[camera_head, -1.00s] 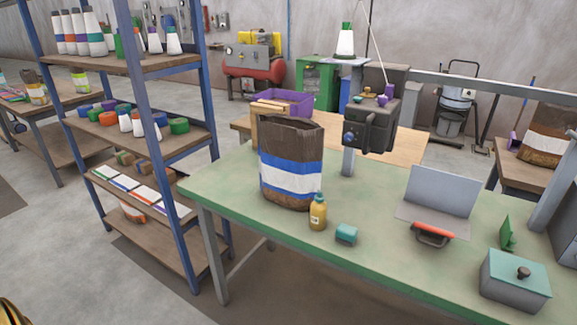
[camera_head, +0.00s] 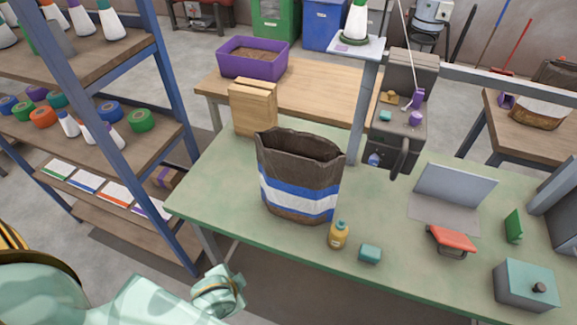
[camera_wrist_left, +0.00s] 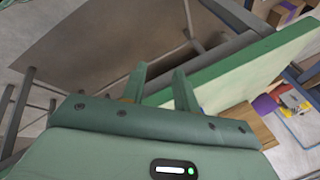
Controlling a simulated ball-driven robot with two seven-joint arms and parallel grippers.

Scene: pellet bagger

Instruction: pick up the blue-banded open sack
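The blue-banded open sack (camera_head: 297,178) is dark brown with a white and blue band. It stands upright on the green table (camera_head: 225,225), its mouth open at the top. My left arm comes in at the bottom left of the head view, in front of the table and apart from the sack. In the left wrist view my left gripper (camera_wrist_left: 160,83) has its two fingers apart with nothing between them, near the green table's edge. The sack cannot be made out in that view. My right gripper is not in view.
A blue-framed shelf (camera_head: 165,85) stands left.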

